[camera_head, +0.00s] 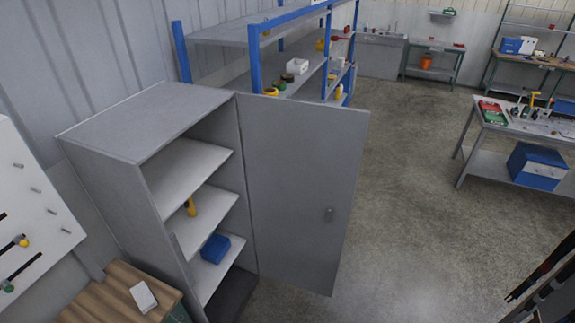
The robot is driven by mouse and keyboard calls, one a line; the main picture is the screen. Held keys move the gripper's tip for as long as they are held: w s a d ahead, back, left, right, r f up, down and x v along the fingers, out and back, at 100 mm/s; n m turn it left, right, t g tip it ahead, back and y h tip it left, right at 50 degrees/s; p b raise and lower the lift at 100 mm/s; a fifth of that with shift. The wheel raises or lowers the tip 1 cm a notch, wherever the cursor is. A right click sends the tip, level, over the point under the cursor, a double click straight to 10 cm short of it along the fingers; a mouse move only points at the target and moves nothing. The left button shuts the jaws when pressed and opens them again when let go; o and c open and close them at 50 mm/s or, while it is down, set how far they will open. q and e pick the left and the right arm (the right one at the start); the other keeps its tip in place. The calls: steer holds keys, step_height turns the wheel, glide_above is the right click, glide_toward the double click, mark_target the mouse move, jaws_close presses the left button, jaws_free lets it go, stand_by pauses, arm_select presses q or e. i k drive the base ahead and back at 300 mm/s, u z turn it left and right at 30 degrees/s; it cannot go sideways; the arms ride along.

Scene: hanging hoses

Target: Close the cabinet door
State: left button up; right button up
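A tall grey metal cabinet (108,180) stands left of the middle with its front open. Its grey door (295,190) is swung wide open, hinged at the cabinet's far front edge and reaching out to the right. Inside, a yellow item (191,206) stands on one shelf and a blue box (215,248) on a lower one.
A wooden-topped bench (110,295) and a white tool board (30,220) are at the lower left. Blue-framed shelving (255,55) stands behind the cabinet. A workbench (505,120) is at the right. The concrete floor (420,240) right of the door is clear.

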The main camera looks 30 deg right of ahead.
mark_target(303, 159)
steer(key=z, duration=2.2)
steer(key=i, duration=3.3)
steer(key=u, duration=0.65)
steer(key=i, duration=0.65)
steer(key=u, duration=0.95)
steer(key=i, duration=1.55)
steer(key=u, duration=1.95)
